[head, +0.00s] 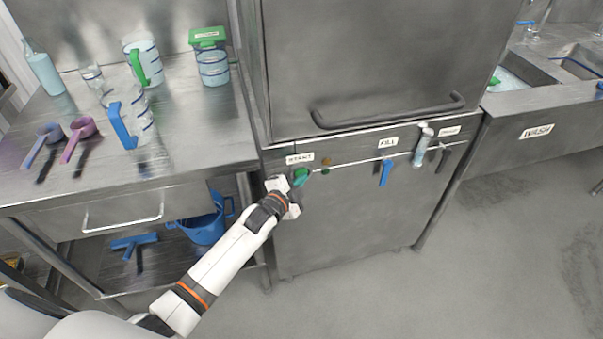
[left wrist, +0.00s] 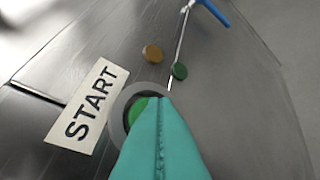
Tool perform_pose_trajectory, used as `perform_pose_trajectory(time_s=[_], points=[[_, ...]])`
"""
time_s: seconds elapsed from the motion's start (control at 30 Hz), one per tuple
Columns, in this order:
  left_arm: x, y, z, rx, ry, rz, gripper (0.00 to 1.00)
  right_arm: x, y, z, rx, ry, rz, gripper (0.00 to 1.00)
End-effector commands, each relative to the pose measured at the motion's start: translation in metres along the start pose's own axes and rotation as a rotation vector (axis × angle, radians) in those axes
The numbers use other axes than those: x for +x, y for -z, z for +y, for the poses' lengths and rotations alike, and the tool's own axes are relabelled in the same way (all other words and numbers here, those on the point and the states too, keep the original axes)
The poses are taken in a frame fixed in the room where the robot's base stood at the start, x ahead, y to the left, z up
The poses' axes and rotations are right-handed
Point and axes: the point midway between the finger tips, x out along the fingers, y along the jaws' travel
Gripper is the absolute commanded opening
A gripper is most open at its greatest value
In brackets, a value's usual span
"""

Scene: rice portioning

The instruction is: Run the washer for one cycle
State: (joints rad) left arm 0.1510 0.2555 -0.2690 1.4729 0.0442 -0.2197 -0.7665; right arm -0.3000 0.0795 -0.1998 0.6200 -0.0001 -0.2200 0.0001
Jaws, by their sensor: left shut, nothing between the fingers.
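The washer (head: 345,210) is a grey metal cabinet with a large hood door (head: 380,60) above its front panel; a bar handle (head: 388,112) runs along the door's lower edge. A green START button in a grey ring shows at the panel's left, beside the START label (head: 300,158). My left gripper (head: 300,178) is at this button. In the left wrist view the shut teal fingers (left wrist: 160,130) cover much of the green button (left wrist: 135,108); whether they touch it I cannot tell. My right gripper is out of view.
An amber light (left wrist: 152,53) and a small green light (left wrist: 179,71) sit near the button. A blue FILL lever (head: 385,172) and a clear tube (head: 422,147) are further right. A steel counter (head: 190,150) with jugs and scoops stands left, a WASH sink (head: 530,95) right.

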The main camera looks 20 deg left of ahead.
Motion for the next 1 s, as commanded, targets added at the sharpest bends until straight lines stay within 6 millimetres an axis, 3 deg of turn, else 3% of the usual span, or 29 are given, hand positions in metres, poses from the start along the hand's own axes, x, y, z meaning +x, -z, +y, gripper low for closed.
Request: perform_pose_trajectory(time_s=[1.0], points=[[0.0042, 0.0031, 0.004, 0.0, -0.001, 0.001, 0.0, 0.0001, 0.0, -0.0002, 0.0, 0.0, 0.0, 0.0]])
